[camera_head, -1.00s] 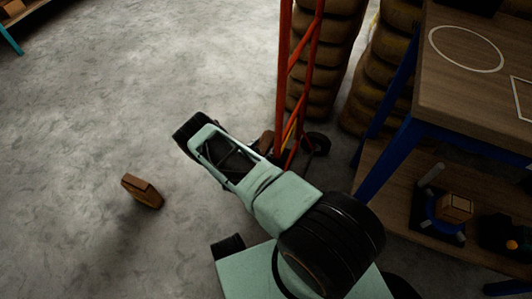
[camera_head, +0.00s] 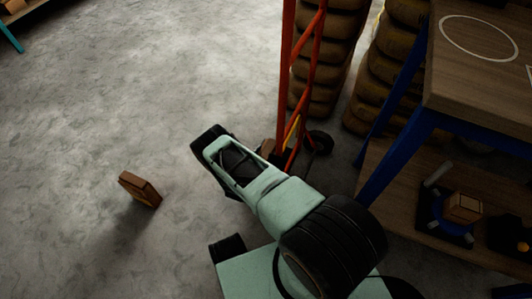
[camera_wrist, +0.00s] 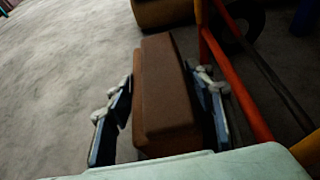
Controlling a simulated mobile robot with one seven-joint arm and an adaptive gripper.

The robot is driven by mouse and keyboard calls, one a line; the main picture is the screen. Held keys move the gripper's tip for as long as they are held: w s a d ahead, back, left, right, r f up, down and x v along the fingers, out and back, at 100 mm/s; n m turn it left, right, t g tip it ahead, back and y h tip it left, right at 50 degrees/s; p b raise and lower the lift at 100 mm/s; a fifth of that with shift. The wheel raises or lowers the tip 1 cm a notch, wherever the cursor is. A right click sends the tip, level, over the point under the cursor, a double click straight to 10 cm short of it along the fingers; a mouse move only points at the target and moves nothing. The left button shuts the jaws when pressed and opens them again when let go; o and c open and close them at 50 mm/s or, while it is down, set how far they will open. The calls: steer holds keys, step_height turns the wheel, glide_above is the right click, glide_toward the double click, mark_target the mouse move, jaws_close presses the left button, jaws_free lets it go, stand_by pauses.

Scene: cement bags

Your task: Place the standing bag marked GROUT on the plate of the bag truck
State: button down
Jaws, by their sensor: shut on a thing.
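My gripper (camera_wrist: 166,98) has its fingers on both sides of a brown block-shaped bag (camera_wrist: 164,85) in the wrist view and is shut on it. No marking can be read on the faces that show. The orange-red bag truck (camera_head: 286,75) stands just beyond my arm in the head view; its frame (camera_wrist: 236,82) is close to the right of the held bag. My forearm hides the gripper in the head view. The truck's plate cannot be made out clearly.
Another brown bag (camera_head: 140,189) stands on the floor at left. A yellowish-brown object (camera_wrist: 162,12) lies ahead of the held bag. Tall stacks of brown sacks (camera_head: 330,50) stand behind the truck. A wooden table (camera_head: 470,90) with blue legs is at right. The left floor is mostly clear.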

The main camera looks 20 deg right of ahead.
steer(key=c, duration=0.9)
jaws_free()
steer(key=shift+c, duration=0.2)
steer(key=shift+s+a+r, duration=0.1)
steer(key=shift+r, duration=0.05)
steer(key=p+v, duration=0.4)
steer(key=v, duration=0.7)
steer(key=shift+s+a, duration=0.25)
steer(key=shift+s, duration=0.05)
